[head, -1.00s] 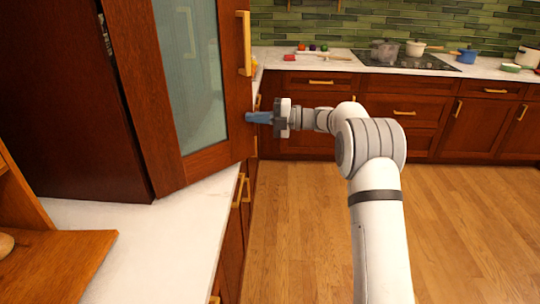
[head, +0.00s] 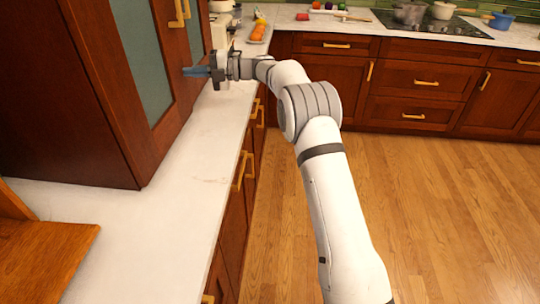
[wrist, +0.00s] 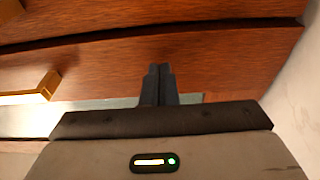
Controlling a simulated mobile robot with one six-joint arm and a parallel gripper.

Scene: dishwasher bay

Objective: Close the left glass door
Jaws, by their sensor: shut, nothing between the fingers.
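The left glass door (head: 143,55) is on the dark red wooden cabinet at the left of the head view. It lies about flush with the cabinet front, and no open gap shows along its edge. Its gold handle (head: 177,14) is side by side with a second gold handle (head: 187,8). In the wrist view, the shut fingers (wrist: 159,84) point at wooden frame with a dark seam, and a gold handle (wrist: 30,92) shows at left.
A white counter (head: 130,225) runs under the cabinet, with a wooden board (head: 40,262) at the front left. Oranges (head: 257,33) and a small appliance stand beyond my gripper. Drawers and a cooktop line the back wall. The wooden floor is clear.

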